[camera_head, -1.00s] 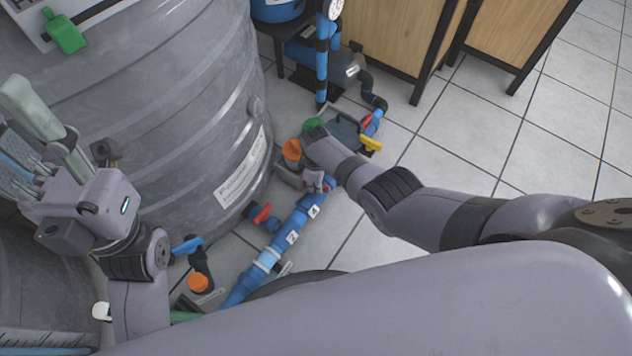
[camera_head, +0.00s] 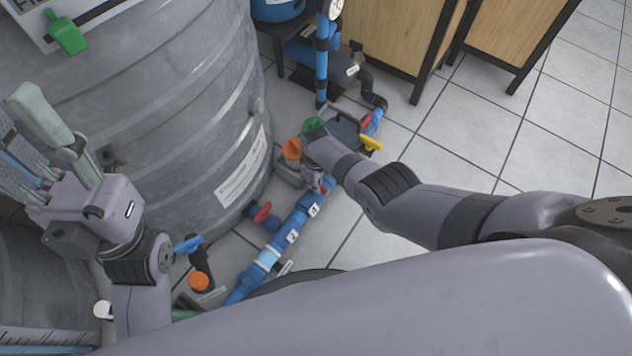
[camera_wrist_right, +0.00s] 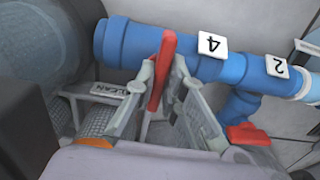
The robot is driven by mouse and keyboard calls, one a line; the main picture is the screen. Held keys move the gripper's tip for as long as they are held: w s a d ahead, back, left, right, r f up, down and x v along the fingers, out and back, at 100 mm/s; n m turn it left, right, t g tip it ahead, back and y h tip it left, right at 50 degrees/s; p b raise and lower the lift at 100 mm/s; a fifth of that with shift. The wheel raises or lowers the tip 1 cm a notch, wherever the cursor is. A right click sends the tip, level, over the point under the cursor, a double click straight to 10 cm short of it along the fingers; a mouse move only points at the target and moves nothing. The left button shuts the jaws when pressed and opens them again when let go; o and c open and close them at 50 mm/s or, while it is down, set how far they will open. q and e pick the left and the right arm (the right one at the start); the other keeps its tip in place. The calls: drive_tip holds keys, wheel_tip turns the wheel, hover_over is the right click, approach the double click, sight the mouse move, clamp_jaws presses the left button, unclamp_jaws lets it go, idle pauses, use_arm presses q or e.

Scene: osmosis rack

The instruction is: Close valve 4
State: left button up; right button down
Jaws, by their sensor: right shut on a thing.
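Valve 4's red lever (camera_wrist_right: 160,72) stands between my right gripper's fingers in the right wrist view. It sits on the blue pipe (camera_wrist_right: 140,42) beside the white "4" label (camera_wrist_right: 212,44). My right gripper (camera_wrist_right: 170,90) is shut on this lever. In the head view my right gripper (camera_head: 318,178) is down at the blue pipe, just above the "4" label (camera_head: 313,210); its fingertips are mostly hidden there. My left gripper (camera_head: 45,120) is raised at the left in front of the grey tank, away from the valves; its opening is unclear.
The large grey tank (camera_head: 190,100) stands left of the pipe. Another red lever (camera_head: 262,212) and a blue lever (camera_head: 188,244) lie near its foot. A yellow lever (camera_head: 370,143) and a green cap (camera_head: 312,125) are beyond my right wrist. Tiled floor (camera_head: 560,140) is clear at right.

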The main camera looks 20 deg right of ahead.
drive_tip(key=c, duration=1.7)
unclamp_jaws()
drive_tip(key=shift+o, duration=0.2)
wheel_tip(320, 180, up, 12)
